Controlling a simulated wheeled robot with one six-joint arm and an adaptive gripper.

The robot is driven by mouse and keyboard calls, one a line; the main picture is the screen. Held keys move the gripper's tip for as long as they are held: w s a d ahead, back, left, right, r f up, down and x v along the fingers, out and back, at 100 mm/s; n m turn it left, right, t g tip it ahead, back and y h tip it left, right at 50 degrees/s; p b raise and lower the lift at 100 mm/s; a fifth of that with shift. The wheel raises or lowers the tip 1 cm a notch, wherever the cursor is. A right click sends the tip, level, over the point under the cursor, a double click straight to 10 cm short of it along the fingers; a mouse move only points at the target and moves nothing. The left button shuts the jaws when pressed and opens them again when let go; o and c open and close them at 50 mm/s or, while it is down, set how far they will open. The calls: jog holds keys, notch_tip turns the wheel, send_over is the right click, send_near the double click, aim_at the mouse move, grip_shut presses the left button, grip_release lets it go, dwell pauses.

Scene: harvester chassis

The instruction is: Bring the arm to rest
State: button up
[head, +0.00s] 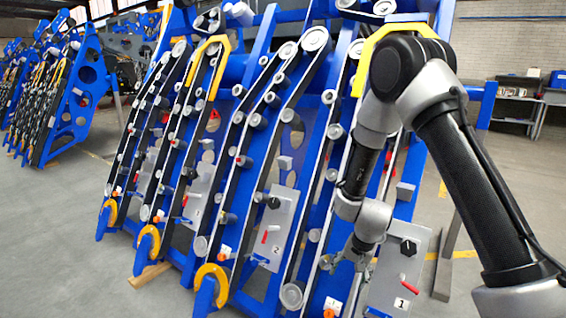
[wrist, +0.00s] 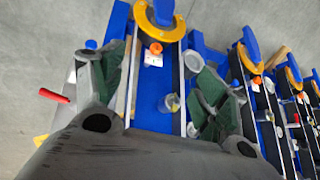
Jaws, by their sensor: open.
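My arm reaches in from the right of the head view, in front of the blue harvester chassis (head: 300,130). My gripper (head: 350,262) is low, by the lower part of the row unit with the plate labelled 1 (head: 392,285). In the wrist view my gripper (wrist: 163,90) has its two fingers spread wide, with nothing between them but the blue frame (wrist: 150,100) behind. A red lever (wrist: 54,96) shows left of the fingers. Whether a finger touches the chassis cannot be told.
A plate labelled 2 (head: 275,232) with a red lever and black knob is left of my gripper. Yellow curved guards (head: 212,275) stick out at the row ends. Another blue chassis (head: 75,100) stands far left. Grey floor (head: 60,235) is open at left.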

jog(key=s+d+r+n, duration=0.2)
jog(key=s+d+r, duration=0.3)
jog(key=s+r, duration=0.3)
jog(key=s+d+r+n+t+h, duration=0.1)
jog(key=s+d+r+n, duration=0.1)
jog(key=s+d+r, duration=0.3)
jog(key=s+d+r+n+t, duration=0.1)
jog(key=s+d+r, duration=0.5)
jog(key=s+r, duration=0.7)
notch_tip(320, 180, up, 10)
jog(key=shift+r+n+h, duration=0.1)
jog(key=shift+n+h, duration=0.2)
jog(key=shift+n, duration=0.3)
